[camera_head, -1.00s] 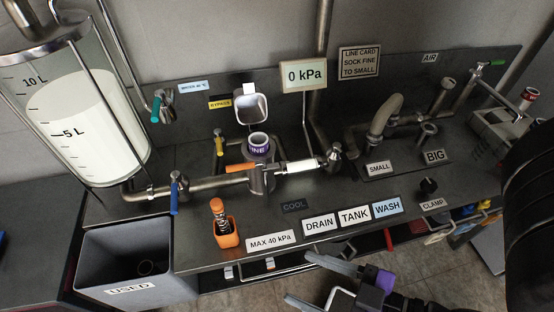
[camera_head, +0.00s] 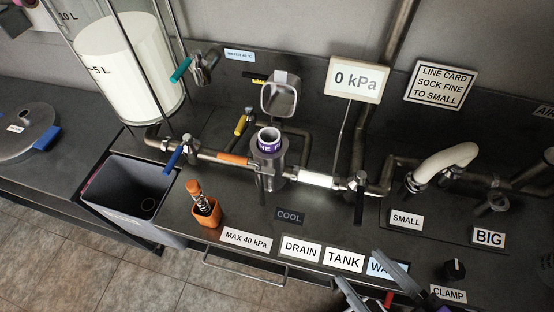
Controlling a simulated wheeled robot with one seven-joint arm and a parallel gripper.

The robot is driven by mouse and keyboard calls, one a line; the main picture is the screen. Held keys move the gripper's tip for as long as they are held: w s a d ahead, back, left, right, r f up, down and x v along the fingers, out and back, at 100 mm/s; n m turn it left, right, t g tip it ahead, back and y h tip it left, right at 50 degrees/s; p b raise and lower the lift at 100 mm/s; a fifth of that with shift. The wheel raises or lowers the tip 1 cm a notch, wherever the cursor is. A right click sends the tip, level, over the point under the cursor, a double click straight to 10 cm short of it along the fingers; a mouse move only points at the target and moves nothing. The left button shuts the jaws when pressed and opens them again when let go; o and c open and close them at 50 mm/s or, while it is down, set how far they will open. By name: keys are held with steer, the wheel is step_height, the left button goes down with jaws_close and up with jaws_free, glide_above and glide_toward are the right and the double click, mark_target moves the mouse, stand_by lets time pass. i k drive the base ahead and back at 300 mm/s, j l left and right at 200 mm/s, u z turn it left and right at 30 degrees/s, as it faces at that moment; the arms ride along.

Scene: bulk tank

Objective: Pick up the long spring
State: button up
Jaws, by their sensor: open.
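An orange holder (camera_head: 207,217) stands on the bench left of the MAX 40 kPa label. A dark, coiled piece with an orange top (camera_head: 200,195) stands in it, leaning slightly; it looks like the long spring, but its lower end is hidden by the holder. My gripper (camera_head: 356,268) is at the bottom edge, right of the holder and well apart from it. Its two fingers are spread with nothing visible between them, and they partly cover the WASH label.
A grey bin (camera_head: 125,190) is left of the holder. Pipes, a blue-handled valve (camera_head: 174,156) and a steel filter housing (camera_head: 268,165) run behind it. A rail (camera_head: 245,270) lines the bench front. The 0 kPa display (camera_head: 356,79) stands at the back.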

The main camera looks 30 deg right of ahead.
mark_target(193, 186)
steer(key=j+u, duration=0.25)
steer(key=j, duration=0.4)
steer(key=j+u, duration=0.25)
steer(key=j, duration=0.35)
steer(key=i+j+u, duration=0.25)
steer(key=j, duration=0.35)
steer(key=k, duration=0.05)
